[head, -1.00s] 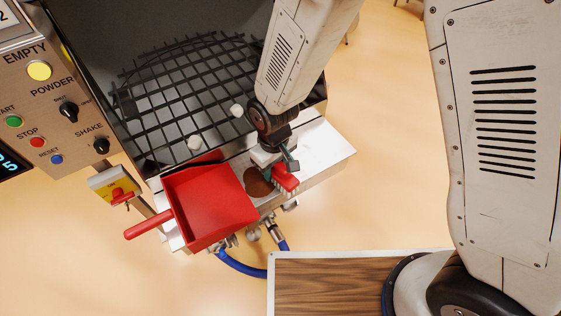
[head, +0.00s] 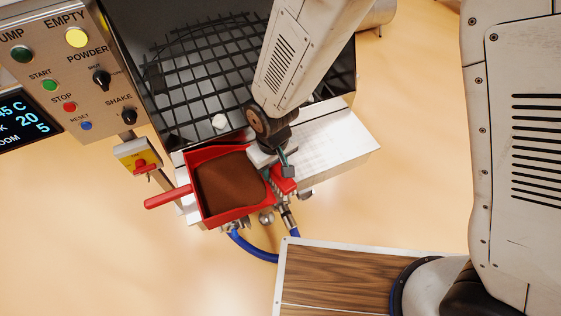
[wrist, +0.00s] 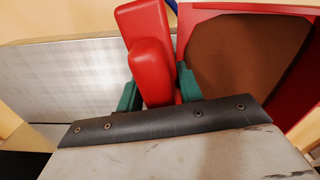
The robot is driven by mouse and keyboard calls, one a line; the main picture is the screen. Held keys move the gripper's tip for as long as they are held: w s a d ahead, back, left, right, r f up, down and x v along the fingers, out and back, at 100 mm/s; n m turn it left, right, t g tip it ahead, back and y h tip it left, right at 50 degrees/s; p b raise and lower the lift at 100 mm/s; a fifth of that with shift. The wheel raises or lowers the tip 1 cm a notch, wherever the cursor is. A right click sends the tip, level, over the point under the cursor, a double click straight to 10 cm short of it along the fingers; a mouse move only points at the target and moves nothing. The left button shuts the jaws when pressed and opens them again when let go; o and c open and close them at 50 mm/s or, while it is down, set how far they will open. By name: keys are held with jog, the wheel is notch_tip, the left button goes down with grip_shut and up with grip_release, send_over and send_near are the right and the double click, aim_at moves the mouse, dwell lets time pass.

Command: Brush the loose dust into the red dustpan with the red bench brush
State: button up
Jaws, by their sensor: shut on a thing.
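The red dustpan (head: 206,208) sits on the left part of the metal shelf, its handle pointing left. Brown dust (head: 232,182) covers most of its floor; it also shows in the wrist view (wrist: 235,50). My gripper (head: 278,170) is shut on the red bench brush (head: 284,184), which is at the dustpan's right, open edge. In the wrist view the brush (wrist: 150,65) is between my green fingers, close beside the pan. The bristles are mostly hidden. I see no dust on the visible shelf to the right.
The metal shelf (head: 325,145) is bare right of the brush. Behind it is the hopper with a black grid (head: 195,85) and a white lump (head: 219,121). A control panel (head: 75,75) stands at left. Blue hoses (head: 252,250) hang below.

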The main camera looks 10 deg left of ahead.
jog(key=shift+s+a+r, duration=0.15)
jog(key=shift+s+a, duration=0.2)
jog(key=shift+a, duration=0.05)
jog(key=shift+w+d+r, duration=0.15)
jog(key=shift+d+r, duration=0.05)
jog(key=shift+r, duration=0.55)
jog(key=shift+w+d+r, duration=0.15)
jog(key=shift+w+r, duration=0.05)
jog(key=shift+r, duration=0.55)
jog(key=shift+w+d+r, duration=0.15)
jog(key=shift+d+r, duration=0.05)
jog(key=shift+r, duration=0.55)
